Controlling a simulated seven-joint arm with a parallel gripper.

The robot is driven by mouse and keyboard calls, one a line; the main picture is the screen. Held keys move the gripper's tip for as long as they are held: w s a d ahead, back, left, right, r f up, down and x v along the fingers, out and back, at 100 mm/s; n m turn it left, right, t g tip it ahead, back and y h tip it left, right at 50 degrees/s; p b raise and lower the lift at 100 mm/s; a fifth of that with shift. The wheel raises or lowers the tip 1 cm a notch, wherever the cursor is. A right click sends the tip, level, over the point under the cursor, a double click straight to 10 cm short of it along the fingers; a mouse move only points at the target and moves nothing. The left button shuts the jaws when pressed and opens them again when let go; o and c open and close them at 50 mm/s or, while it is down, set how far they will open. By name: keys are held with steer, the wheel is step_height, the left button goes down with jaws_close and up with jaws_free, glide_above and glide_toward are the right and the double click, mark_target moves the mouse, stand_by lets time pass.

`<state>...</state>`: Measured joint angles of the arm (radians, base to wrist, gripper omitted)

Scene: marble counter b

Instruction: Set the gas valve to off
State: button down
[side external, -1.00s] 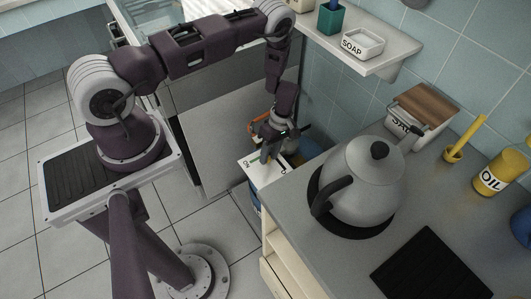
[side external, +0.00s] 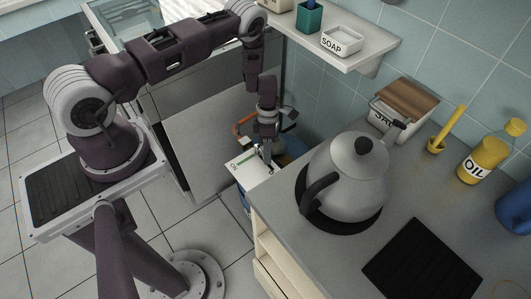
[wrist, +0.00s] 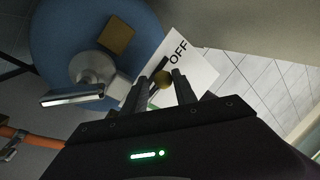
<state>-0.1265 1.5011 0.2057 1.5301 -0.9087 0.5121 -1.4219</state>
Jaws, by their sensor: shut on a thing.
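The blue gas cylinder (wrist: 48,25) stands below my gripper, with a grey fitting (wrist: 92,68) on top. In the side view my gripper (side external: 269,166) hides most of the valve.
An orange hose (wrist: 20,134) runs beside the cylinder. The counter (side external: 278,200) edge is close on the right, with a kettle (side external: 345,178) on it. A shelf with a soap dish (side external: 342,42) is above. A cabinet door (side external: 205,140) stands left of the cylinder.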

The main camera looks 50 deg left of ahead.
steer(key=shift+a+n, duration=0.25)
steer(key=shift+n, duration=0.15)
steer(key=shift+s, duration=0.1)
steer(key=c, duration=1.2)
jaws_free()
steer(key=shift+o, duration=1)
steer(key=shift+d, duration=0.15)
